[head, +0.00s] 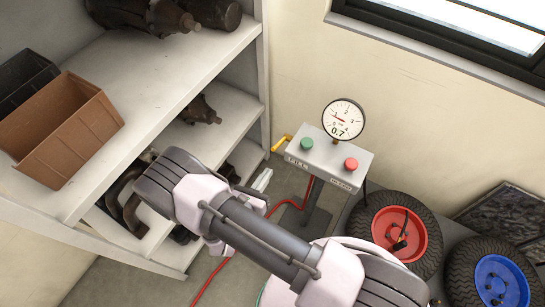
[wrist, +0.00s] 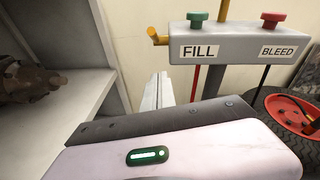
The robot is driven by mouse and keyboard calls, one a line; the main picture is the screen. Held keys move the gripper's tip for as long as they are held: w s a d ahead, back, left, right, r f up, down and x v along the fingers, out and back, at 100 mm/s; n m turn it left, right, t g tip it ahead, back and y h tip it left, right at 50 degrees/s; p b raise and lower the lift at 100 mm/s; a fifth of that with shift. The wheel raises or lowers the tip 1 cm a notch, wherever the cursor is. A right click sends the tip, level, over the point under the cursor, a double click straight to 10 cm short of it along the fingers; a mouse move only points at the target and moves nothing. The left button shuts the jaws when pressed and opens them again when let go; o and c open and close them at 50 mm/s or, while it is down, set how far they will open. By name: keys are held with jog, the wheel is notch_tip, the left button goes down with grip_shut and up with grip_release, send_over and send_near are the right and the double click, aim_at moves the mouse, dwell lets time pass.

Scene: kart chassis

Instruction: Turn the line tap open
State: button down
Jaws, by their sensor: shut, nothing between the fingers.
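The line tap is a yellow lever (head: 281,143) on the left end of a grey control box (head: 330,158). In the wrist view the lever (wrist: 158,38) sticks out left of the box, with its end turned up. My gripper (head: 263,179) is shut and empty, its pale fingers below and left of the box in the head view. In the wrist view the closed fingertips (wrist: 159,76) point up just under the lever, with a visible gap between. How far they are from it in depth I cannot tell.
The box has a green FILL button (wrist: 197,19), a red BLEED button (wrist: 273,21) and a dial gauge (head: 343,118) reading 0.7. A shelf unit (head: 187,75) with bins and parts stands left. Wheels with red (head: 414,232) and blue (head: 500,281) hubs lie right. A red hose runs below.

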jog(key=w+d+r+b, duration=0.1)
jog(key=w+d+r, duration=0.1)
jog(key=w, duration=0.3)
jog(key=shift+w+d+r, duration=0.25)
jog(key=shift+r, duration=0.1)
